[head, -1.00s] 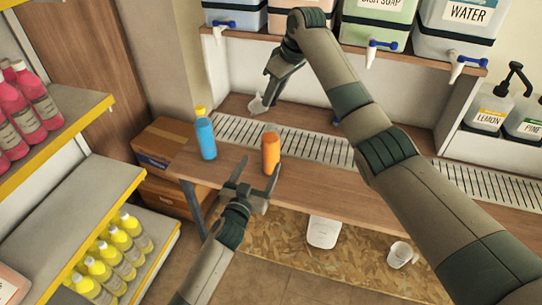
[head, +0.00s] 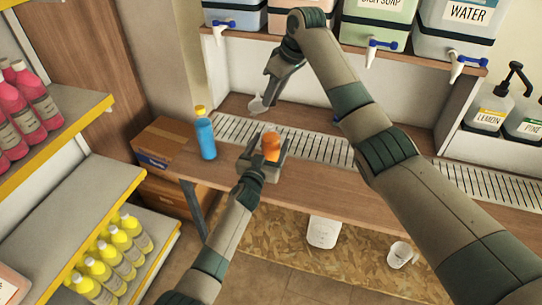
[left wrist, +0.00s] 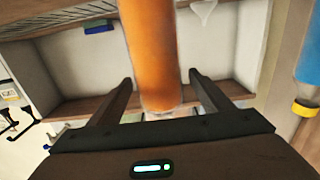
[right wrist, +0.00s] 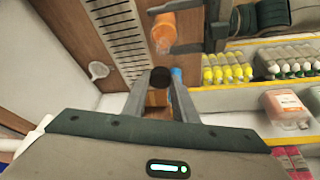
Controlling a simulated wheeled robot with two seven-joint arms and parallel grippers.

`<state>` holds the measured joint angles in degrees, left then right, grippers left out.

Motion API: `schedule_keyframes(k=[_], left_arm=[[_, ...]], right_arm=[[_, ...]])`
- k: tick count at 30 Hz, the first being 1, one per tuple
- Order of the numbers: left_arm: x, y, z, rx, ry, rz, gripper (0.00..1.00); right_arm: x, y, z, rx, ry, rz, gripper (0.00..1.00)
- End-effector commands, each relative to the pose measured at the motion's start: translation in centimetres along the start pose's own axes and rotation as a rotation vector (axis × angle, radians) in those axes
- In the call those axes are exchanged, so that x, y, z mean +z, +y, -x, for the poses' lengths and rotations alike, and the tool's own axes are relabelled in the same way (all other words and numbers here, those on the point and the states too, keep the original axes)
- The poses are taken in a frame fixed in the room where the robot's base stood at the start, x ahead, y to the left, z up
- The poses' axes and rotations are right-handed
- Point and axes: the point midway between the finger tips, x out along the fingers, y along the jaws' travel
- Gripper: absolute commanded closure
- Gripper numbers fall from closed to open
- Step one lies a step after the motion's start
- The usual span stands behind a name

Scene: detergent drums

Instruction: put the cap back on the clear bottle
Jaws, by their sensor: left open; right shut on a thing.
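The clear bottle, filled with orange (head: 271,145), stands upright on the counter with no cap on it. It also shows in the left wrist view (left wrist: 152,50), where the picture is upside down, and in the right wrist view (right wrist: 164,33). My left gripper (head: 269,155) is open with its fingers on either side of the bottle. My right gripper (head: 270,92) is above the counter, further back, shut on a dark round cap (right wrist: 160,77). The cap cannot be made out in the head view.
A blue bottle with a yellow cap (head: 205,138) stands left of the orange one. A white funnel-like thing (right wrist: 98,70) lies on the counter near the drain grate (head: 325,148). Drums with taps (head: 458,35) stand above. The counter (head: 330,185) is clear right of my left gripper.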

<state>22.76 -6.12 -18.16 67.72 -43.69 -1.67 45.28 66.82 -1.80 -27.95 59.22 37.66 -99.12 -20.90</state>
Motion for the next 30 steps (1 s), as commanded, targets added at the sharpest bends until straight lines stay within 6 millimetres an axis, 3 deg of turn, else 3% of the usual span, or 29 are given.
schedule_keyframes(k=[11,14,19,24,30], left_arm=[[0.0,0.0,-0.3,0.001,0.0,0.0,0.27],[0.0,0.0,-0.3,0.001,0.0,0.0,0.46],[0.0,0.0,-0.3,0.001,-0.001,-0.001,0.87],[0.0,0.0,-0.3,0.001,-0.001,-0.001,0.9],[0.1,0.0,-0.3,0.001,-0.001,-0.001,0.9]], right_arm=[[0.0,0.0,0.0,0.0,0.0,0.0,0.95],[0.0,0.0,0.0,0.0,0.0,0.0,0.95],[0.0,0.0,0.0,0.0,0.0,0.0,0.95],[0.2,0.0,-0.4,-0.001,-0.001,0.0,0.95],[1.1,-0.1,-2.4,-0.002,-0.003,-0.001,0.95]])
